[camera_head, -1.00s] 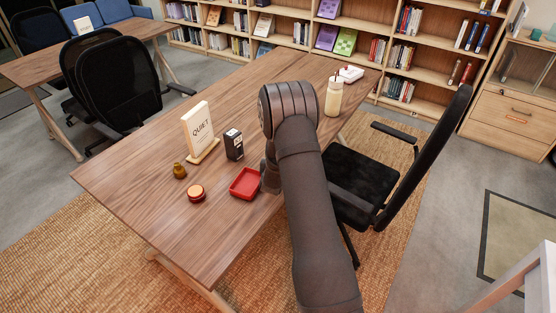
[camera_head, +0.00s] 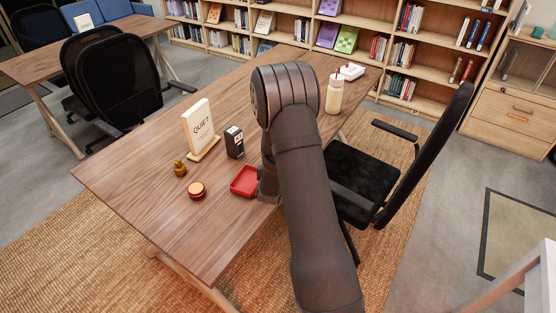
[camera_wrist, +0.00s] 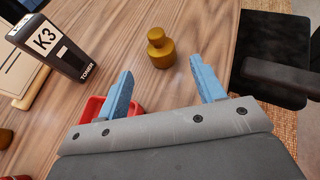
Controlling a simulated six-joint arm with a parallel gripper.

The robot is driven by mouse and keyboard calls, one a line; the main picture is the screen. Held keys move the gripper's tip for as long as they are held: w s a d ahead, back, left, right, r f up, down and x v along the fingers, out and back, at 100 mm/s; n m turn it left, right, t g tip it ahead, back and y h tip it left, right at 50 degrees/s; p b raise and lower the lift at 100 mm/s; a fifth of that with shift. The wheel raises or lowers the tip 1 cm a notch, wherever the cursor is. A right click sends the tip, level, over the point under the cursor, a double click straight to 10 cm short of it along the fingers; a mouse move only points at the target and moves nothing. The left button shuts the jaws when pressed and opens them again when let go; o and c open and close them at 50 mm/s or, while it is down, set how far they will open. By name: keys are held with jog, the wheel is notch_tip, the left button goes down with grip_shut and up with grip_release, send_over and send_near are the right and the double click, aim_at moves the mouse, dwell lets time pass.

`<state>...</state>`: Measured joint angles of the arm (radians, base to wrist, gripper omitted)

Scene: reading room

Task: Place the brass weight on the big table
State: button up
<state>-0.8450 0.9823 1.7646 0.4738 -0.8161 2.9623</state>
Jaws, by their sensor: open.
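A brass weight (camera_wrist: 161,50) with a knob on top stands on the big table (camera_head: 215,225), seen in the wrist view just beyond and between my fingertips. It touches neither finger. My gripper (camera_wrist: 161,72) is open and empty above the tabletop. In the head view my arm hides this weight and most of the gripper. A second, similar brass piece (camera_head: 180,168) stands at the left of the same table, near the sign; a brown rounded piece at the wrist view's left edge (camera_wrist: 5,138) may be it.
The red tray (camera_head: 244,182) lies close to my gripper, partly behind my left finger in the wrist view. A black toner box (camera_head: 234,143), the QUIET sign (camera_head: 199,127) and a round red tin (camera_head: 196,190) stand farther left. A black chair (camera_head: 352,182) is at the right.

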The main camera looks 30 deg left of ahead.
jog(key=shift+v, duration=2.15)
jog(key=shift+f, duration=0.1)
jog(key=x, duration=1.2)
jog(key=shift+w+a, duration=0.1)
notch_tip(320, 180, up, 2)
jog(key=shift+r, duration=0.8)
